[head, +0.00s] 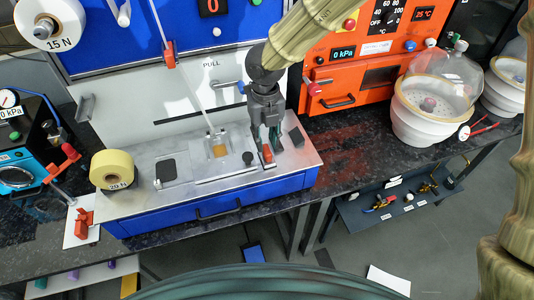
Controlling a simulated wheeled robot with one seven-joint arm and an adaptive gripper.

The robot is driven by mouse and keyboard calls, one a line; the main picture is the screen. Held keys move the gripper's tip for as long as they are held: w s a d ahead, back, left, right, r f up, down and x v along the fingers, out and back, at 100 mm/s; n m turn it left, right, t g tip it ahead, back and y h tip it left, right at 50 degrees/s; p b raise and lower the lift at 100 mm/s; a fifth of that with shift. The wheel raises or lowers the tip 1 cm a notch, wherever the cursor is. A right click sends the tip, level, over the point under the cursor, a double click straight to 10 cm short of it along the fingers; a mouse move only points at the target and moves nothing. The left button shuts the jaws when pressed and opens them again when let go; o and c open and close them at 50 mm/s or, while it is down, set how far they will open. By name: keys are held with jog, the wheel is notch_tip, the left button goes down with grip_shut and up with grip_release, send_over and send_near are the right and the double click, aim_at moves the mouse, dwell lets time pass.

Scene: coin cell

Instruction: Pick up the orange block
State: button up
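A small orange-red block (267,155) shows at the right part of the metal top of a blue-fronted bench unit. My gripper (267,145) points down from the arm, right at this block. Its dark fingers reach close to the metal top and partly cover the area around the block. At this size I cannot tell whether the fingers are apart or touch the block. A flat amber square (219,151) lies in a recess left of my gripper.
The blue-fronted unit (150,222) stands on a dark speckled bench. A yellow roll (112,170) stands at its left end, and a dark block (297,136) is right of my gripper. An orange oven (345,85) and a glass-domed white vessel (432,115) stand farther right.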

aim_at(267, 149)
jog(key=shift+s+d+f+p, duration=0.15)
jog(key=shift+f+p, duration=0.25)
jog(key=shift+f, duration=0.1)
jog(key=shift+f+p, duration=0.55)
jog(key=shift+f, duration=1.45)
grip_shut()
